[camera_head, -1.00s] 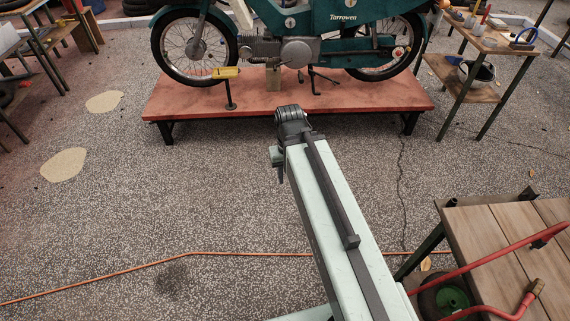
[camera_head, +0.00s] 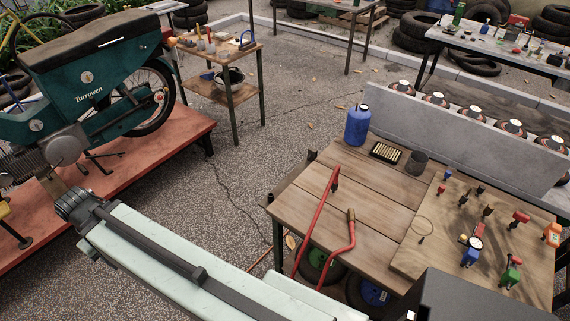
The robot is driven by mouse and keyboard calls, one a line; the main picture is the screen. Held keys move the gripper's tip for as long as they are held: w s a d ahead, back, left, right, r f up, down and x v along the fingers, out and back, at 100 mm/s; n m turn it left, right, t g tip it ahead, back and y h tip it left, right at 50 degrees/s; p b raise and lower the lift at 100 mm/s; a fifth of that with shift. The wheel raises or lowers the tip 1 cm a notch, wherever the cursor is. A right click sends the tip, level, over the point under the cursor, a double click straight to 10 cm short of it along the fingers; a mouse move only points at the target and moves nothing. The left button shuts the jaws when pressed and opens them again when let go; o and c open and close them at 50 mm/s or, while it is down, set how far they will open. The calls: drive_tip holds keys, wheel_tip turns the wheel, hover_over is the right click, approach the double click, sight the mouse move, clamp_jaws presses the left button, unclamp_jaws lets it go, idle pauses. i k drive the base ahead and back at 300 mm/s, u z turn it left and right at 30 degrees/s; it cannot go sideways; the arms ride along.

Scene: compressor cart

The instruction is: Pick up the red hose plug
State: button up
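Several small coloured fittings lie on a light wooden board (camera_head: 427,259) on the cart at the right. A small red fitting (camera_head: 520,217) with a dark end is near the board's right side. A smaller red piece (camera_head: 478,230) sits just above a round white-faced gauge (camera_head: 475,243). I cannot tell for sure which of these is the red hose plug. The end of my arm, with my gripper (camera_head: 76,207), is at the far left in front of the motorcycle stand, far from the board. Its fingers cannot be made out.
A red bent handle (camera_head: 318,220) rises at the cart's front left. A blue container (camera_head: 357,126), a dark cup (camera_head: 416,163) and a tray of brass pieces (camera_head: 385,152) stand at its back. A grey wall (camera_head: 462,127) is behind. Open paving lies between the red motorcycle platform (camera_head: 110,185) and cart.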

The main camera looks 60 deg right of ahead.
sight(335, 184)
drive_tip(key=z, duration=0.55)
drive_tip(key=k, duration=1.85)
drive_tip(key=u, duration=0.75)
drive_tip(key=i, duration=1)
drive_tip(key=z, duration=0.05)
